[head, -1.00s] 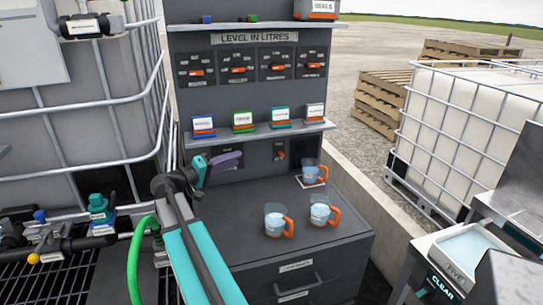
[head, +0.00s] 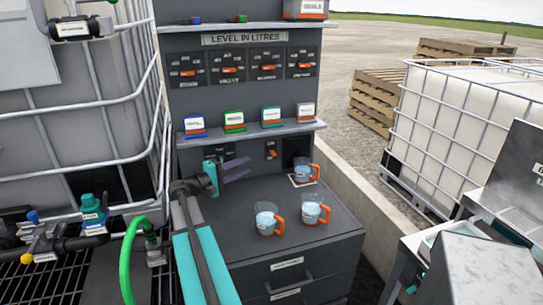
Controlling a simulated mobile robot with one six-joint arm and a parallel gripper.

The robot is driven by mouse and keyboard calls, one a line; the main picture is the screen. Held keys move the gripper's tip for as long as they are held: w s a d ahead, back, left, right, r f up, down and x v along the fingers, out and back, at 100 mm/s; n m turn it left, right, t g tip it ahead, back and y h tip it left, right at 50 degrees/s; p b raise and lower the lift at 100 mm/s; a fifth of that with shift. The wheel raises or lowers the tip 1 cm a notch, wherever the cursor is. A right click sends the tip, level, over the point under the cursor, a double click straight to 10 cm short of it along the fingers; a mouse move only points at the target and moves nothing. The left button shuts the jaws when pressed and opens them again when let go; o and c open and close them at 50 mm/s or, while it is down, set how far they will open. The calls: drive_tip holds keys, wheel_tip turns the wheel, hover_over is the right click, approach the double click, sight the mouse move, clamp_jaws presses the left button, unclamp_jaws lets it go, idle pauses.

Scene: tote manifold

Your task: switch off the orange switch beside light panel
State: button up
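A small orange switch (head: 272,153) sits on a dark plate low on the grey back panel, under the lower shelf. A dark square panel (head: 297,147), which looks like the light panel, is just right of it and appears unlit. The switch's exact setting is too small to tell. My gripper (head: 240,168), with purple fingers, is left of the switch and a little lower in the picture, apart from it. The fingers show as two prongs with a narrow gap and nothing between them. My gripper partly covers another dark plate (head: 222,152) behind it.
Three mugs with orange handles stand on the cabinet top: one (head: 304,171) below the dark square panel, two (head: 267,219) (head: 314,210) nearer. The lower shelf (head: 255,130) holds several small boxes above the switch. A caged tank (head: 85,110) stands close on the left.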

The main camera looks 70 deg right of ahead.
sight(272, 155)
drive_tip(key=p+x, duration=0.3)
drive_tip(key=x, duration=1)
drive_tip(key=shift+s+d+f, duration=0.1)
drive_tip(key=shift+s+d, duration=0.1)
drive_tip(key=shift+d, duration=0.15)
